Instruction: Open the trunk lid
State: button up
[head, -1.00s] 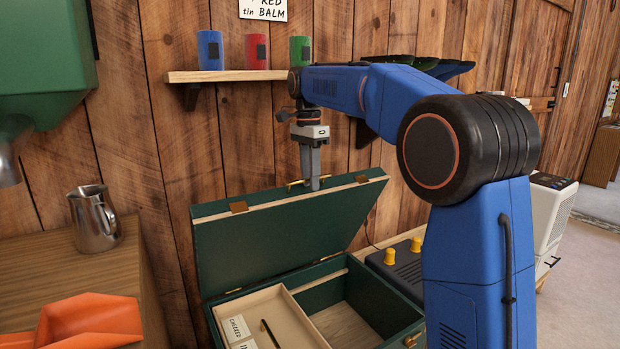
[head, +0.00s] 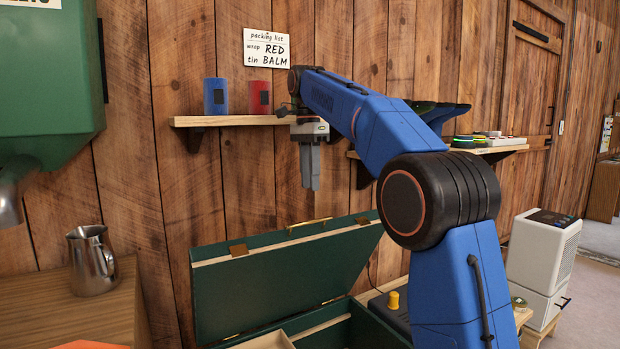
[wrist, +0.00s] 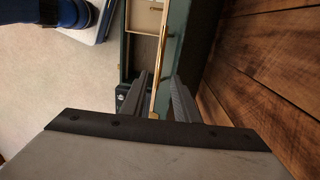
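The dark green trunk lid (head: 285,280) stands raised, leaning back near the plank wall, with its inner face toward me. A brass handle (head: 309,226) sits on its upper edge, and two brass fittings show there too. The trunk body (head: 362,328) is open below, partly cut off by the frame. My gripper (head: 311,186) points down above the lid's edge, clear of the handle. In the wrist view, its two fingers (wrist: 163,85) are apart with nothing held.
A wall shelf (head: 228,120) holds a blue cup (head: 215,97) and a red cup (head: 259,97), close to my arm. A metal jug (head: 91,260) stands on the wooden counter (head: 40,305) at left. A white appliance (head: 541,262) stands at right.

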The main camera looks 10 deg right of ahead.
jog(key=shift+r, duration=0.1)
jog(key=shift+c, duration=0.3)
jog(key=c, duration=0.5)
jog(key=shift+d, duration=0.35)
grip_shut()
jog(key=s+d+f+m+t+y, duration=0.1)
jog(key=s+d+f+m+t, duration=0.2)
jog(key=d+m, duration=0.5)
jog(key=d+f+m+t+y, duration=0.1)
jog(key=d+f+m+t, duration=0.3)
jog(key=d, duration=0.8)
jog(key=s+d+f+m+t+y, duration=0.1)
jog(key=s+d+f+m+t, duration=0.1)
jog(key=d+f+m, duration=0.6)
jog(key=w+a+f+n, duration=0.1)
jog(key=w+f+n, duration=0.1)
jog(key=w, duration=0.7)
jog(key=shift+w+a+f, duration=0.15)
jog(key=shift+w+f, duration=0.05)
jog(key=shift+f, duration=0.2)
